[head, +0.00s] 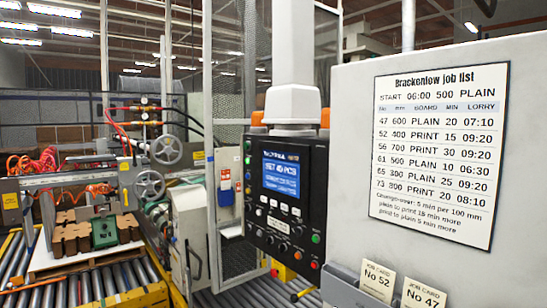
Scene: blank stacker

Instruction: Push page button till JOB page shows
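A dark control panel (262,230) hangs from a white column in the middle of the head view. Its lit blue screen (281,174) shows white text; the large line seems to read "SET 40 PCS", with smaller lines below too small to read. The word JOB is not legible on the screen. Small white buttons (284,208) sit below the screen, with knobs and coloured buttons around them. I cannot tell which one is the page button. Neither of my grippers is in view.
A Brackenlow job list (440,227) is on the grey cabinet (350,130) at right. Cards No 52 (378,280) and No 47 (423,297) stand in a holder below. A roller conveyor (90,285) with a pallet of brown and green pieces is at left, beside a mesh guard (236,110).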

